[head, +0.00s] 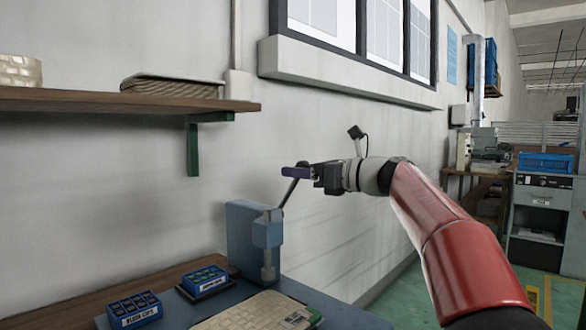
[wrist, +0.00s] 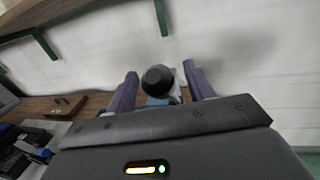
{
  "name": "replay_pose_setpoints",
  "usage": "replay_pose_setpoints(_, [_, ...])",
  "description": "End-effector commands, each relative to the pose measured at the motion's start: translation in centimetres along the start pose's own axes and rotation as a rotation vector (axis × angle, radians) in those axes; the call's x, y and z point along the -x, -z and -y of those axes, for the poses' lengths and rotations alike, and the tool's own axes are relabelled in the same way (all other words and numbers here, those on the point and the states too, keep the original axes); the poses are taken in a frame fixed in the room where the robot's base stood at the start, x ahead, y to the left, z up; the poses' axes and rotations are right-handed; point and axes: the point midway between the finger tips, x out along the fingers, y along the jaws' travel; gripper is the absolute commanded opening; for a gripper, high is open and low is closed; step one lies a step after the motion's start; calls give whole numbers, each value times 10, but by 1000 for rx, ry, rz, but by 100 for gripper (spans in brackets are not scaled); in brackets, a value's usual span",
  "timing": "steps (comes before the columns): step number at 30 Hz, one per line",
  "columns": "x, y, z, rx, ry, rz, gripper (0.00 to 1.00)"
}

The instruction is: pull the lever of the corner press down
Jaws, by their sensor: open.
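The corner press (head: 240,228) is a blue-grey body with a plunger at its front, standing on the bench by the wall. Its thin dark lever (head: 287,194) slants up and to the right from the press head. My gripper (head: 286,172) is at the top end of the lever, with purple fingers that hide the lever's tip in the head view. In the wrist view, the lever's round black knob (wrist: 158,79) lies between my two spread fingers (wrist: 160,68). Gaps show on both sides of the knob, so the jaws are open around it.
A wooden shelf (head: 90,102) on a green bracket (head: 193,150) juts out at upper left. On the bench are a blue bin (head: 134,311), a second blue bin (head: 206,279) and a woven mat (head: 240,312). A window ledge (head: 340,72) is above my arm.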

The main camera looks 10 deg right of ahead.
Motion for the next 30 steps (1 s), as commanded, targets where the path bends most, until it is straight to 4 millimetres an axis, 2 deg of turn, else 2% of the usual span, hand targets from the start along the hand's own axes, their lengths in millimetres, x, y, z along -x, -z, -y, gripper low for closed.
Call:
replay_pose_setpoints(3, [-14,-1,0,-1,-2,1,53])
replay_pose_setpoints(6, [-19,0,0,0,-1,0,53])
replay_pose_setpoints(14, [-20,0,0,1,0,0,53])
replay_pose_setpoints(26, [-20,0,0,1,1,0,2])
replay_pose_setpoints(30, [-20,0,0,1,1,0,0])
